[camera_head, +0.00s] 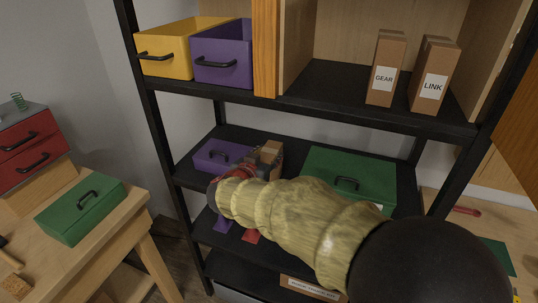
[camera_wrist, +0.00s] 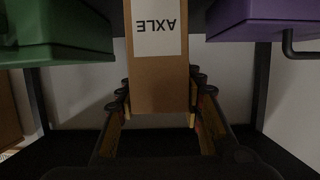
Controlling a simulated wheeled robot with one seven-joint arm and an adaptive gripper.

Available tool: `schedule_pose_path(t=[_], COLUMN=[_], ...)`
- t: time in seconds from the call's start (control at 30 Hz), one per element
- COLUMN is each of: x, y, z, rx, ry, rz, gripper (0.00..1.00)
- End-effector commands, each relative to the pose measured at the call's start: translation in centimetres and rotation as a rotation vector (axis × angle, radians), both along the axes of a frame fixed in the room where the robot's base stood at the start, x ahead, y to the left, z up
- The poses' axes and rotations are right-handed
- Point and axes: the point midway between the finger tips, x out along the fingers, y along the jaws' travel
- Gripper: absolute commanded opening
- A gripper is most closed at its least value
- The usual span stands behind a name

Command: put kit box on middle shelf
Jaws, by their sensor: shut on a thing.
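The kit box is a brown cardboard box (camera_head: 271,151) with a white label that reads AXLE, upside down, in the wrist view (camera_wrist: 157,65). My gripper (camera_head: 262,163) is shut on it, with a finger on each side in the wrist view (camera_wrist: 158,95). The box is at the middle shelf (camera_head: 232,134), between a purple box (camera_head: 213,156) on the left and a green box (camera_head: 350,172) on the right. My arm hides the box's lower part in the head view. I cannot tell whether it touches the shelf.
GEAR (camera_head: 385,70) and LINK (camera_head: 434,77) boxes stand on the shelf above, with a yellow bin (camera_head: 168,48) and a purple bin (camera_head: 222,54). A black post (camera_head: 160,130) edges the rack. Another green box (camera_head: 82,210) sits on the left table.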

Motion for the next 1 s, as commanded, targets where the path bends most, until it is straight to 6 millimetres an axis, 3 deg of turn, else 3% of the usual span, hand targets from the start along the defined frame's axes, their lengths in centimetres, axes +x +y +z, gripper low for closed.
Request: schedule_pose_path(t=[0.17, 0.2, 0.5, 0.93, 1.0], x=[0.0, 0.0, 0.0, 0.0, -1.2], y=[0.0, 0.0, 0.0, 0.0, 0.6], z=[-0.3, -0.3, -0.2, 0.3, 0.7], rx=[0.001, 0.001, 0.000, -0.001, 0.001], ry=[-0.001, 0.000, 0.000, 0.000, -0.002], rz=[0.000, 0.000, 0.000, 0.000, 0.003], gripper=[0.09, 0.39, 0.56, 0.56, 0.56])
